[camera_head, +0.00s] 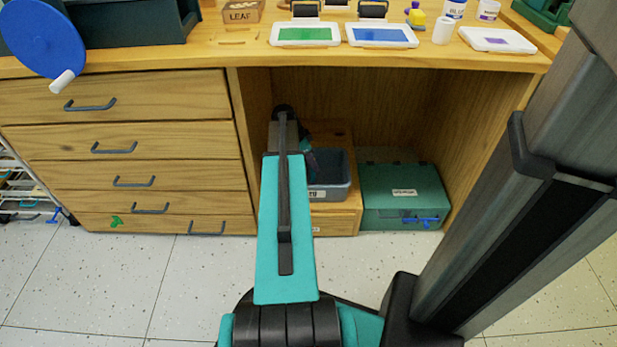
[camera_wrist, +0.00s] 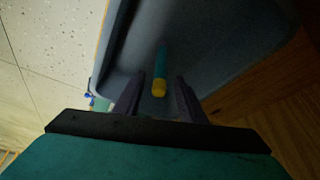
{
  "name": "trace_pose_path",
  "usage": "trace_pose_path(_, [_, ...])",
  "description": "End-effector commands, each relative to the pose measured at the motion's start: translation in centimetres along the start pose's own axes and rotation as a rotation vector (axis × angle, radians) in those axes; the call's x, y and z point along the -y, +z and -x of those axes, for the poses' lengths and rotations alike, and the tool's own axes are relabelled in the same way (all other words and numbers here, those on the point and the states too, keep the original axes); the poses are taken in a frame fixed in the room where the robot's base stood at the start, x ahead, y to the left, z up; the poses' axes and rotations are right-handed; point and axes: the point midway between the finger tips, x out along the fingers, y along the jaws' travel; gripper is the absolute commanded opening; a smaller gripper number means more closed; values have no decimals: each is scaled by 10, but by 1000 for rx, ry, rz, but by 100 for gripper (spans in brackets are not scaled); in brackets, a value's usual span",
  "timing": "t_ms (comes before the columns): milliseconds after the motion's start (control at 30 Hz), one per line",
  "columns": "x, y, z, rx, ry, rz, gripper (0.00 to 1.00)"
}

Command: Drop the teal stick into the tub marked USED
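The grey-blue tub (camera_head: 333,186) stands on a low wooden step inside the desk's open bay, its front label partly hidden by my arm so only the last letters show. In the wrist view, the tub's wall and floor (camera_wrist: 225,55) fill the upper part. The teal stick (camera_wrist: 162,58) with a yellow end lies within the tub's outline, its yellow end toward me. My gripper (camera_wrist: 161,77) is over the tub, its two dark fingers apart with a gap on each side of the stick. How far the stick is below the fingertips is hard to tell.
A green case (camera_head: 402,193) stands right of the tub on the floor. Drawers (camera_head: 120,130) with handles are to the left. The desk top (camera_head: 230,47) is above the bay, holding trays and small pots. The floor (camera_head: 180,280) in front is clear.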

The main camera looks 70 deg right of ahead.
Motion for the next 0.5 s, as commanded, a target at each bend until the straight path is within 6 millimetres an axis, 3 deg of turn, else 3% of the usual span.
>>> trace_pose_path(333, [0, 0, 3, 0, 0, 1, 36])
trace_pose_path(500, [0, 0, 16, 0, 0, 1, 36])
